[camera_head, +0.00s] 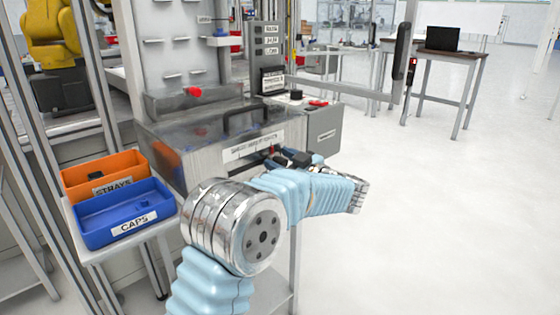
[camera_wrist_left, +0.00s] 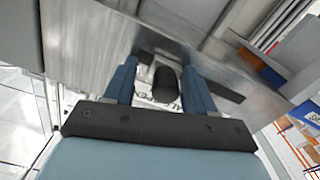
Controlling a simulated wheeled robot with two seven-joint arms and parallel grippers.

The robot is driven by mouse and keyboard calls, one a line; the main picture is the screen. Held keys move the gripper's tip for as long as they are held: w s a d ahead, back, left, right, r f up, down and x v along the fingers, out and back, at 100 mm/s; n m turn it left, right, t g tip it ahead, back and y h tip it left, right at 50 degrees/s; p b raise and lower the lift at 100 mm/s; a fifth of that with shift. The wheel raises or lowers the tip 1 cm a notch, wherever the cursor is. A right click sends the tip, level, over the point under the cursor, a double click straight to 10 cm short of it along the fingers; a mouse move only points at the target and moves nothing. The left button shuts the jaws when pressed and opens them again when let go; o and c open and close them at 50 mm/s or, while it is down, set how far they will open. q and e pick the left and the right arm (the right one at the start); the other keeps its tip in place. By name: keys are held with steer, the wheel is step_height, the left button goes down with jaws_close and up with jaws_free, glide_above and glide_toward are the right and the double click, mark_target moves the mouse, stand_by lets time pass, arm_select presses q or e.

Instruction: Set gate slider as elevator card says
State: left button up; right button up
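The machine stands upright at the centre back. A small blue-grey slider piece (camera_head: 220,37) sits on its vertical rail, high on the panel. A dark card with pale print (camera_head: 272,80) stands right of the panel; its text is too small to read. My left gripper (camera_head: 275,155) is low at the front of the machine, by a white label strip (camera_head: 253,145), well below the slider. In the left wrist view its two blue fingers (camera_wrist_left: 161,85) are apart, with a dark rounded part between them; contact with it cannot be told. My right gripper is not in view.
A clear-lidded box with a black handle (camera_head: 255,117) fronts the machine, with a red knob (camera_head: 194,92) above. An orange STRAYS bin (camera_head: 103,174) and a blue CAPS bin (camera_head: 124,212) stand left. A grey side box (camera_head: 324,130) is right. Open floor lies beyond.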

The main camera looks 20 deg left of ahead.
arm_select(q)
steer(key=b+v, duration=0.1)
steer(key=v, duration=1.3)
steer(key=shift+a, duration=0.1)
